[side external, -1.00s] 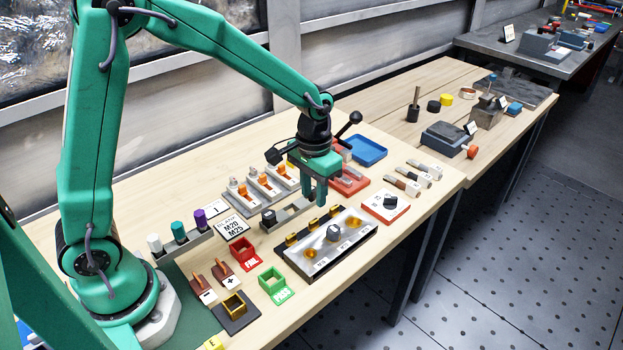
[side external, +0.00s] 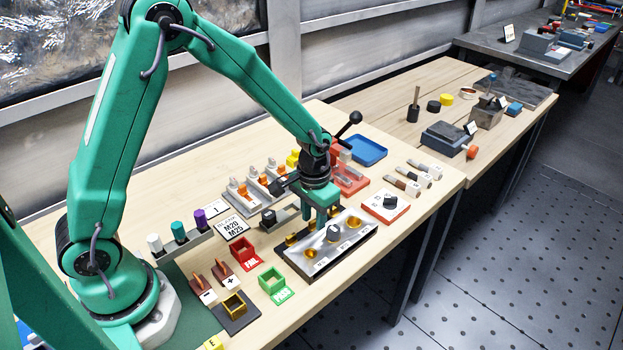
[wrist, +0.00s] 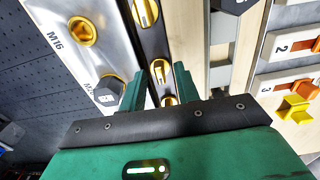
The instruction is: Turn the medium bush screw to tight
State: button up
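The black fixture has a silver plate (side external: 303,262) in front, with brass sockets and M16 and M20 labels readable in the wrist view. Behind the plate runs a row of brass bush screws with dark slots. One screw (wrist: 145,12) is clear at the top of the wrist view. Another, apparently the middle one (wrist: 159,69), shows between my fingers. More brass (wrist: 168,101) shows below it, partly hidden. My gripper (side external: 322,226) points down over the row. In the wrist view my gripper (wrist: 160,90) has its fingers apart, with gaps beside the brass; contact is not visible.
A dark hex plug (wrist: 108,90) stands in the plate beside my left finger. A red FAIL bin (side external: 244,254) and green PASS bin (side external: 273,281) stand to the left.

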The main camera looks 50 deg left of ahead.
grip_shut()
